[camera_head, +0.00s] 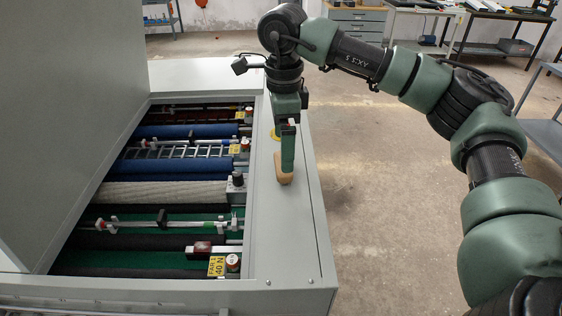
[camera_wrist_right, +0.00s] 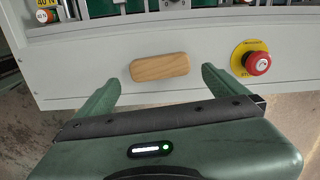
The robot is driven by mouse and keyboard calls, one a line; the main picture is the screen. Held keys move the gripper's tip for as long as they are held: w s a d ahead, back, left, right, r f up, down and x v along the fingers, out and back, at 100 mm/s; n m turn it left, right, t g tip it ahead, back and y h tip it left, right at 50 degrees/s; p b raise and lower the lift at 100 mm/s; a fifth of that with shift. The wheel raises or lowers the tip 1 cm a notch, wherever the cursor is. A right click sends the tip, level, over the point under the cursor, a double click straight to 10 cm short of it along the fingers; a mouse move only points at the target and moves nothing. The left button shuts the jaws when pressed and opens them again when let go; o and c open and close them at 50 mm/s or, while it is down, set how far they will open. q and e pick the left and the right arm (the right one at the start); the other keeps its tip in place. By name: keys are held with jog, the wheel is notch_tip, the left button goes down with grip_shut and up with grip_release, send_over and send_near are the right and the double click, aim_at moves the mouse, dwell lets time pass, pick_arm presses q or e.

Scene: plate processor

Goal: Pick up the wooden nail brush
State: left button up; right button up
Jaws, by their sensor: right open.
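The wooden nail brush (camera_head: 284,168) lies on the light grey side rim of the plate processor, partly hidden by my right gripper in the head view. In the right wrist view the brush (camera_wrist_right: 160,67) is a tan, rounded block, seen whole. My right gripper (camera_head: 286,165) points down over the brush. In the wrist view its two green fingers (camera_wrist_right: 158,84) are spread wide, with the brush ahead of them and between their lines. Nothing is held. Whether a finger touches the brush cannot be told. My left gripper is not in view.
A red emergency stop button on a yellow disc (camera_wrist_right: 257,62) sits on the rim, close to the right finger in the wrist view. The processor's open roller bay (camera_head: 165,190) lies left of the rim, beside a raised grey cover (camera_head: 75,110). Open floor (camera_head: 385,200) lies to the right.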

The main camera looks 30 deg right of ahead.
notch_tip(320, 180, down, 4)
jog(key=shift+r+p, duration=0.1)
jog(key=shift+p, duration=0.85)
jog(key=shift+f, duration=0.45)
jog(key=c, duration=1.2)
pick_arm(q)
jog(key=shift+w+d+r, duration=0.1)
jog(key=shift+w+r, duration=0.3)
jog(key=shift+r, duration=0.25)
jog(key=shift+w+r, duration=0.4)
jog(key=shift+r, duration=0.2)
pick_arm(e)
jog(key=shift+r, duration=0.1)
jog(key=shift+w+r+b, duration=0.1)
jog(key=shift+r+b, duration=0.2)
jog(key=shift+r, duration=0.25)
pick_arm(q)
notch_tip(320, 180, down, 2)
jog(key=shift+b, duration=0.7)
pick_arm(e)
notch_tip(320, 180, up, 19)
jog(key=shift+f, duration=0.15)
